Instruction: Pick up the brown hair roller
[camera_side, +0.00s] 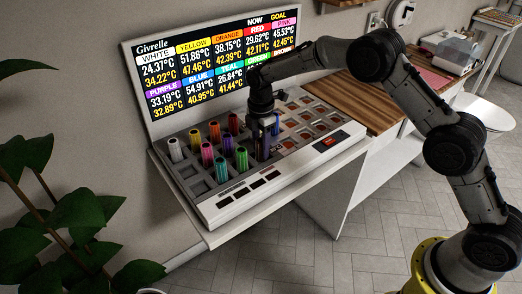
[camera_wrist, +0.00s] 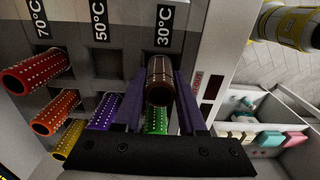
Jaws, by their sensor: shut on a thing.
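The brown hair roller (camera_wrist: 158,84) is between my gripper's two purple fingers in the wrist view, below the 30°C label, with its open end towards the camera. My gripper (camera_wrist: 160,96) is shut on it. In the side view my gripper (camera_side: 264,150) points down over the middle of the roller station (camera_side: 228,206). There the fingers hide most or all of the brown roller. I cannot tell whether the roller still sits in its slot or is clear of it.
Nearby rollers stand close: green (camera_side: 241,158), red (camera_side: 233,124), orange (camera_side: 214,131) and white (camera_side: 174,149). The wrist view shows a purple roller (camera_wrist: 104,112) left of my fingers. A display screen (camera_side: 213,70) rises behind. Empty slots lie to the right.

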